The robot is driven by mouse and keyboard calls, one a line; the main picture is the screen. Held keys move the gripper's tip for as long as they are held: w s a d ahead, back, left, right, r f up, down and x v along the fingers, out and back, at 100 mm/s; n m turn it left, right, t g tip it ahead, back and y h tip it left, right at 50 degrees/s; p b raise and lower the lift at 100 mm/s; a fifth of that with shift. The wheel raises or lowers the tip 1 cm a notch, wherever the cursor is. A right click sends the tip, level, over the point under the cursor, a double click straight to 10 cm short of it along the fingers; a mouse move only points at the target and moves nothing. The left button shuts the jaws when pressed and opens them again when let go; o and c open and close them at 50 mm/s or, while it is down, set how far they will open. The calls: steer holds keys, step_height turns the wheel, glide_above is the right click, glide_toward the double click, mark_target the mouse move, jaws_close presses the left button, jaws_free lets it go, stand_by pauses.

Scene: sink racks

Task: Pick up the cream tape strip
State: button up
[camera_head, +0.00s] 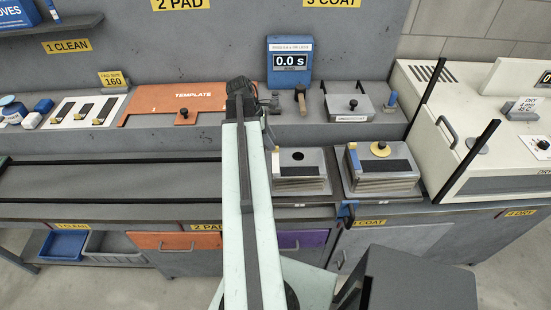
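My arm reaches away from the camera. My gripper (242,90) is at its far end, near the back shelf, left of the 0.0 s display. Its fingers are dark and seen from behind, so I cannot tell whether they are open or shut, or whether they hold anything. A small narrow cream strip (276,161), possibly the tape strip, shows at the left edge of the left plate stack (308,185), just right of my arm. My arm may hide part of this stack's left side. My gripper is beyond the strip and apart from it.
An orange template (165,104), a white board (84,122) with dark strips, a display (289,50) and a grey box (350,105) stand behind. A cream dryer (480,120) is at right. The left rack (110,182) looks empty.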

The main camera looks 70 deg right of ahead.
mark_target(275, 159)
steer(key=b+x, duration=0.2)
steer(key=x, duration=0.1)
steer(key=shift+w+f, duration=0.1)
steer(key=shift+f, duration=0.1)
steer(key=shift+r, duration=0.2)
jaws_close()
stand_by(0.9)
